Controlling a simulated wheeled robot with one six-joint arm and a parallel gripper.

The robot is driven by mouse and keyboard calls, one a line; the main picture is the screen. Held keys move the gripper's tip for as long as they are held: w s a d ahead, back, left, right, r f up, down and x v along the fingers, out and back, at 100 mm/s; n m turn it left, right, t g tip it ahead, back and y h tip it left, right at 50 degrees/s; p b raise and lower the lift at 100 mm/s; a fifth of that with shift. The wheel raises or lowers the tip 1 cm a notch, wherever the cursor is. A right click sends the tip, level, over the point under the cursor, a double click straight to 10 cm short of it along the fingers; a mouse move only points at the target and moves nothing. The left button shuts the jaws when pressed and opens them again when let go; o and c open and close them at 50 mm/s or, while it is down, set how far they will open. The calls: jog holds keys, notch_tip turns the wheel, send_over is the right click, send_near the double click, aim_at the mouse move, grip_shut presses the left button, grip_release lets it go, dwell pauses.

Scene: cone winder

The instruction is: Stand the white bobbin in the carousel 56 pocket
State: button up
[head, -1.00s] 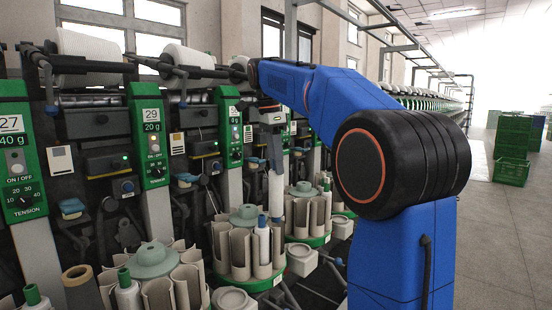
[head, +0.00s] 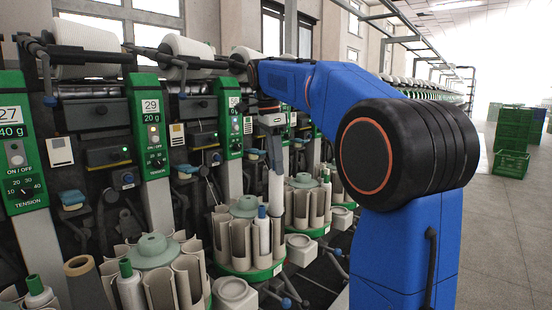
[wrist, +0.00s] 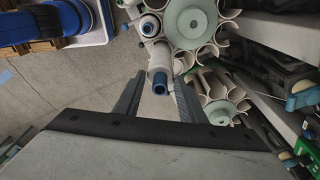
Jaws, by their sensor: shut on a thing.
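The white bobbin (head: 276,196) hangs upright in my gripper (head: 273,158) in the head view. My gripper is shut on its upper end. In the wrist view the white bobbin (wrist: 160,60) shows its blue end between the two fingers (wrist: 156,98). The carousel under the panel marked 56 (head: 234,102) has beige pockets on a green-rimmed base (head: 246,274). The bobbin's lower end is at the carousel's right-hand pockets; I cannot tell whether it is inside one.
Another blue-topped bobbin (head: 262,232) stands in this carousel, close left of the held one. Neighbouring carousels stand at the front left (head: 154,252) and behind right (head: 302,182). Green crates (head: 511,163) stand on the open floor at right.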

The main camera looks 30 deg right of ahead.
jog(key=shift+f, duration=0.95)
send_over(276, 201)
jog(key=w+d, duration=0.1)
jog(key=w, duration=0.1)
jog(key=shift+f, duration=5.5)
jog(key=o, duration=1.2)
